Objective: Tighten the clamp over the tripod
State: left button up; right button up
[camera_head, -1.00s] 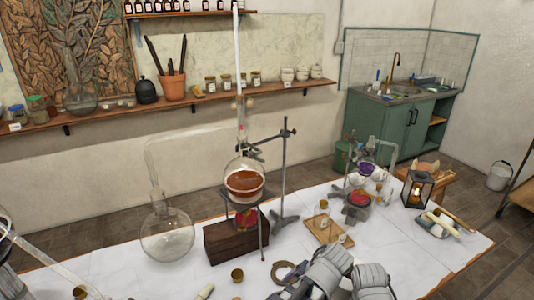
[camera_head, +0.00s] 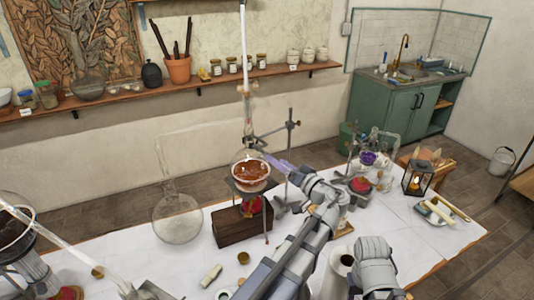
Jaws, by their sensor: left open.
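The clamp (camera_head: 253,140) is on a metal stand (camera_head: 289,150), with its arm reaching left to the neck of a round flask (camera_head: 251,176) of red-brown liquid. The flask sits over the tripod (camera_head: 266,222), with a red burner (camera_head: 251,206) under it. My left gripper (camera_head: 274,160) is stretched out just right of the flask, below the clamp arm and in front of the stand's rod. It is open and looks empty; its fingers are pale and small, and contact is unclear. My left arm hides the stand's foot. Only my right arm's links show at the bottom.
Small glassware (camera_head: 368,165) and a lantern (camera_head: 418,178) are to the right.

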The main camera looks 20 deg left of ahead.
aim_at(267, 152)
pick_arm(q)
jog(key=x, duration=0.6)
jog(key=shift+w+a, duration=0.15)
jog(key=shift+a, duration=0.1)
grip_shut()
dwell(0.4)
